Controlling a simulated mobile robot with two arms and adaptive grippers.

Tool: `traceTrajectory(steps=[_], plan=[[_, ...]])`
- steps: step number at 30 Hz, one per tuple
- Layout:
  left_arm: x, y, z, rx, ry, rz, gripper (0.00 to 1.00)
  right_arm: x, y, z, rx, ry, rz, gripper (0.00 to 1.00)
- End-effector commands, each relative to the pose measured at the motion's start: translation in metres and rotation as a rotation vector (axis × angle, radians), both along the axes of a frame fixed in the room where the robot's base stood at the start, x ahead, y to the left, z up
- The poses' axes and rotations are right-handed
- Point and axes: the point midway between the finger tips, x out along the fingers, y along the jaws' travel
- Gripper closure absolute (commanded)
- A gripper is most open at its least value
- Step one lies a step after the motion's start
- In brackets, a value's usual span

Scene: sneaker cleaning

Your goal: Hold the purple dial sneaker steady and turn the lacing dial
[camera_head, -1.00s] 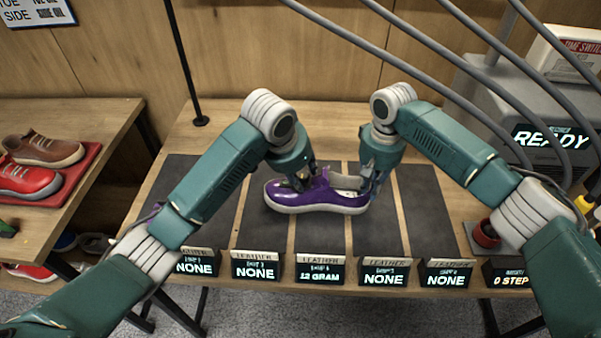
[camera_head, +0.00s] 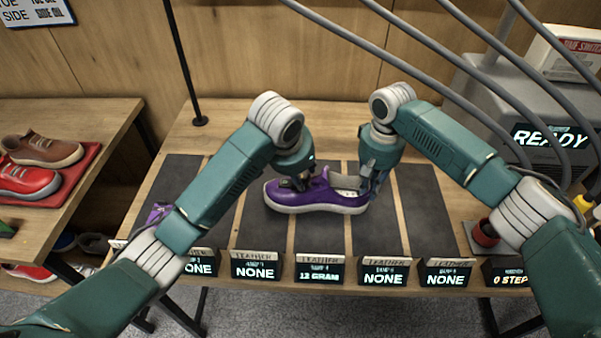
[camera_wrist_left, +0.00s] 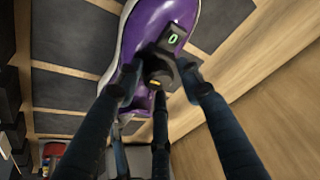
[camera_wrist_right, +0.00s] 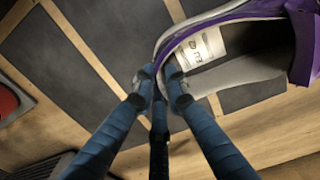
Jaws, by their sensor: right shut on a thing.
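The purple sneaker (camera_head: 320,200) with a white sole lies on a dark mat strip, toe to the left. My right gripper (camera_head: 373,185) is at its heel. In the right wrist view the right gripper (camera_wrist_right: 160,82) is shut on the heel rim, beside the grey opening and white label. My left gripper (camera_head: 297,184) is over the front upper. In the left wrist view the left gripper (camera_wrist_left: 160,85) has its fingers spread around the round dark dial (camera_wrist_left: 160,76) with a yellow mark; finger contact is unclear. A small display reading 0 (camera_wrist_left: 173,39) sits beside the dial.
Label stands (camera_head: 257,268) line the table's front edge; one reads 12 GRAM. Another purple item (camera_head: 160,212) is partly hidden behind my left arm. A grey machine reading READY (camera_head: 553,138) stands right. A side table at left holds brown and red shoes (camera_head: 40,148).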

Motion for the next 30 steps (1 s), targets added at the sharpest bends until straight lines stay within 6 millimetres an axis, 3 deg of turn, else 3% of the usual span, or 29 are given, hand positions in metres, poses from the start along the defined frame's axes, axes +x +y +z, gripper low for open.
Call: traceTrajectory(steps=[8,22,30], plan=[[-0.003,0.000,0.007,-0.001,0.000,-0.003,0.63,0.001,0.001,0.001,0.003,-0.003,0.000,1.00],[-0.034,0.013,0.090,0.001,-0.005,-0.002,0.63,0.001,0.001,0.001,0.003,-0.003,0.001,1.00],[-0.044,0.015,0.110,0.001,0.000,-0.002,0.63,0.001,0.001,0.001,0.003,-0.003,0.001,1.00]])
